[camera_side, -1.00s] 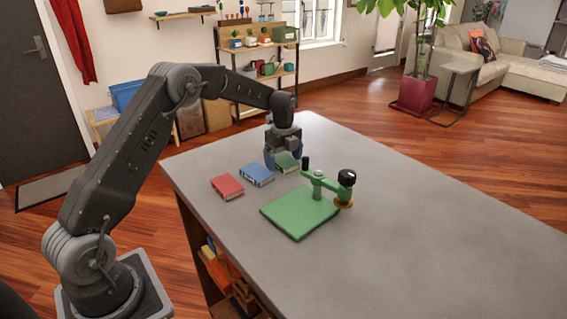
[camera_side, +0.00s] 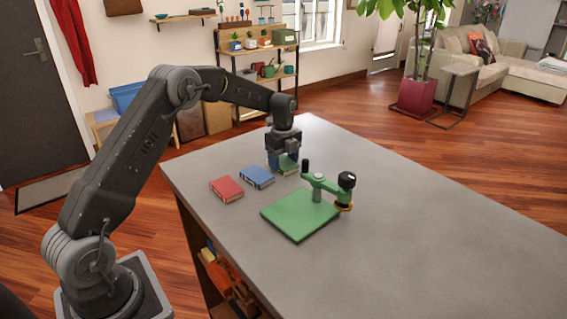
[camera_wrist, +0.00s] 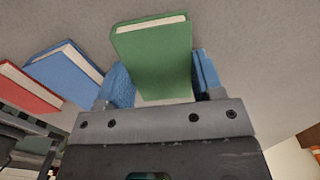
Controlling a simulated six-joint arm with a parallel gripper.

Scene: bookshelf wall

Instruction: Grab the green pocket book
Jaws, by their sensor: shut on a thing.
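The green pocket book (camera_side: 288,165) is at the far end of the grey table, right of the blue book. In the wrist view the green book (camera_wrist: 152,55) sits between the two blue finger pads of my gripper (camera_wrist: 163,75). The pads close on its two sides, and its pale page edge faces away from the gripper body. In the side view my gripper (camera_side: 283,163) points down over the book and hides part of it. I cannot tell whether the book touches the table.
A blue book (camera_side: 256,177) and a red book (camera_side: 226,189) lie to the left in a row. A green board (camera_side: 298,214) with a green jointed stand (camera_side: 327,186) is in front and to the right. The right part of the table (camera_side: 440,230) is clear.

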